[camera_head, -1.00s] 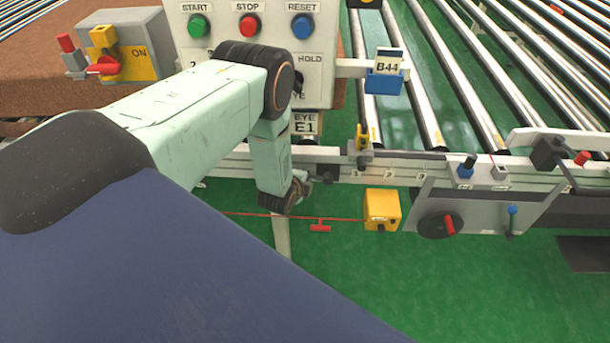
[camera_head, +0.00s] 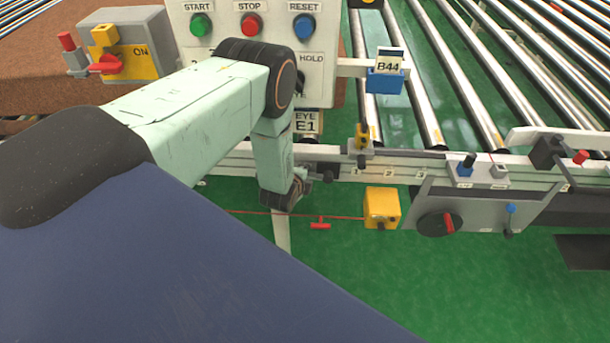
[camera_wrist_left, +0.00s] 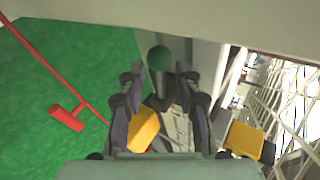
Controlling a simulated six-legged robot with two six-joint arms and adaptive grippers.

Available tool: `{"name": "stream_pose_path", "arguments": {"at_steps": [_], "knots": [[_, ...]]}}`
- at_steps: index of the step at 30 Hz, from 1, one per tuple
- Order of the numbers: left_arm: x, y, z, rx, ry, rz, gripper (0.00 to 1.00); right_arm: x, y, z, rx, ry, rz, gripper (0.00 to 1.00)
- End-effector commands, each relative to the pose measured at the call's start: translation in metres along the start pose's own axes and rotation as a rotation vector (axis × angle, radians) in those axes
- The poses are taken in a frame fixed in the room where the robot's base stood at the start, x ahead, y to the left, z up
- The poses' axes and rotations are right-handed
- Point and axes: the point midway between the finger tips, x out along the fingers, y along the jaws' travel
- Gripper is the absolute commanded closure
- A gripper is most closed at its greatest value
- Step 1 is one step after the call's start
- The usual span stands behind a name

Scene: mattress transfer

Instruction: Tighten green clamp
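In the left wrist view, the green clamp's round dark green knob (camera_wrist_left: 158,58) stands on a grey stem just beyond and between the fingertips of my left gripper (camera_wrist_left: 158,80). The two fingers are apart, one on each side of the stem, with visible gaps; I cannot tell whether either touches it. In the head view my left forearm and wrist reach down to the front rail, and the green knob and the fingers cannot be made out there. My right gripper is in neither view.
The white rail (camera_head: 405,174) carries a yellow stop (camera_head: 362,137). Below it are a yellow box (camera_head: 382,207) with a red cord and red pull handle (camera_head: 320,226), and a grey panel (camera_head: 475,213). The button panel (camera_head: 325,25) stands behind my forearm. Green floor is open in front.

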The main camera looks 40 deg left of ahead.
Motion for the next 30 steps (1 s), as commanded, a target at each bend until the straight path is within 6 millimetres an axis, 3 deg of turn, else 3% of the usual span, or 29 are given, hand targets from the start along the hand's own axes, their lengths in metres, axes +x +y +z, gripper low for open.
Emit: {"name": "stream_pose_path", "arguments": {"at_steps": [11, 30], "knots": [[-0.008, -0.001, -0.002, 0.001, 0.004, -0.001, 0.66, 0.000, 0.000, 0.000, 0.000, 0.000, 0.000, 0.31], [-0.097, -0.001, 0.000, -0.001, 0.003, -0.001, 0.66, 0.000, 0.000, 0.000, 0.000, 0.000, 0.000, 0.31]]}}
